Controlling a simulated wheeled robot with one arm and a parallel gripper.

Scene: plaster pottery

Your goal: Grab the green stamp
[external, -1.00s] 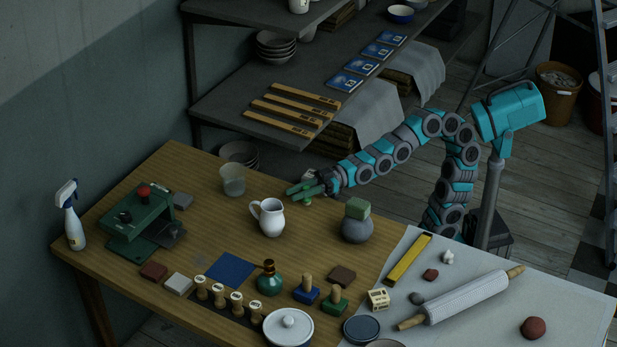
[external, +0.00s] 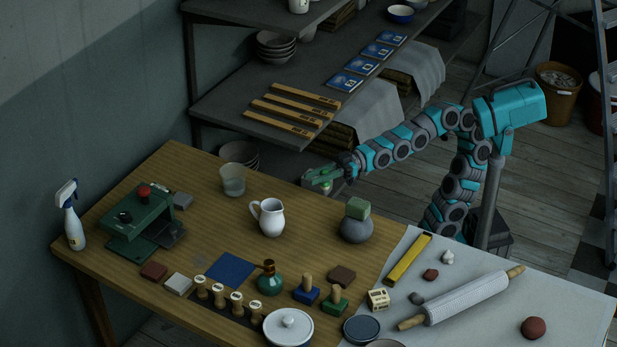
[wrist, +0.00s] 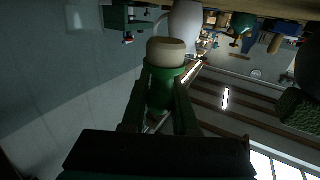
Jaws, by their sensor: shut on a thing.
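My gripper (external: 324,178) is over the back edge of the table and shut on a small round green thing with a pale end. In the wrist view this green thing (wrist: 163,88) sits between the two dark green fingers, its pale end outward. I cannot tell for certain that it is a stamp. A green-based stamp with a wooden handle (external: 335,300) stands upright at the front of the table, apart from my gripper. A similar blue-based stamp (external: 306,292) stands to its left.
A white pitcher (external: 270,218) and a grey vase with a green block on it (external: 357,226) stand near my gripper. A clear cup (external: 232,180) is at the back left. A green press (external: 138,220) is farther left. Bare wood lies between pitcher and vase.

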